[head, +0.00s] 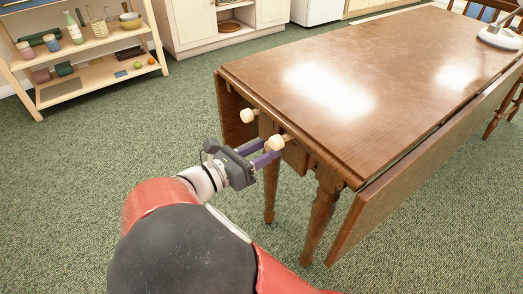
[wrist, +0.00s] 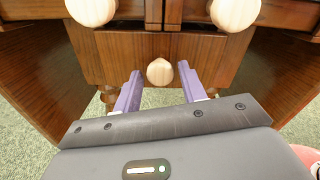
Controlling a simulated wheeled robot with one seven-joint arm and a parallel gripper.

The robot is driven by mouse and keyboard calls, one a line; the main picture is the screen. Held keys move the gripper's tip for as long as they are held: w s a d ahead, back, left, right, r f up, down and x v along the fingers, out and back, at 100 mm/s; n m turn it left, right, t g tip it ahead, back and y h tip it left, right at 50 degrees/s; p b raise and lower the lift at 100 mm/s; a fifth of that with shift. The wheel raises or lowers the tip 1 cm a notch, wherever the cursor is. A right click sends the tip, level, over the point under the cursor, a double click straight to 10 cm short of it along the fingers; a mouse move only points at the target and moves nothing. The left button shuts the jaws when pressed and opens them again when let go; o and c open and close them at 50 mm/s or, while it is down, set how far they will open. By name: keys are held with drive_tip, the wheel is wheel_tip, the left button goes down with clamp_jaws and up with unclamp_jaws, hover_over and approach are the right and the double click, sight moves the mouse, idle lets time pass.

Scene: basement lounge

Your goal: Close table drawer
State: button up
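The brown wooden table (head: 400,60) stands right of my gripper in the head view, with its end facing my arm. In the wrist view a wooden front panel (wrist: 118,62) with a pale round knob (wrist: 159,71) lies ahead, which looks like the drawer front. I cannot tell how far the drawer stands out. My gripper (head: 258,153) is open and empty, its two purple fingers pointing at the table end. In the wrist view the gripper (wrist: 159,88) has a finger on each side of the knob's line; I see no clear contact.
Two larger pale knobs, left (wrist: 92,10) and right (wrist: 235,12), sit above in the wrist view, nearer the camera. A drop leaf (head: 410,165) hangs along the table's side. A low shelf (head: 90,60) stands back left. Green carpet on the left is clear.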

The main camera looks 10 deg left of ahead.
sight(267, 149)
clamp_jaws()
drive_tip(key=shift+w+d+r+p, duration=0.2)
drive_tip(key=shift+w+d+p, duration=0.15)
drive_tip(key=shift+p, duration=0.15)
drive_tip(key=shift+p+x, duration=0.7)
drive_tip(key=shift+x, duration=0.25)
drive_tip(key=shift+f, duration=0.2)
drive_tip(key=shift+o, duration=1.4)
unclamp_jaws()
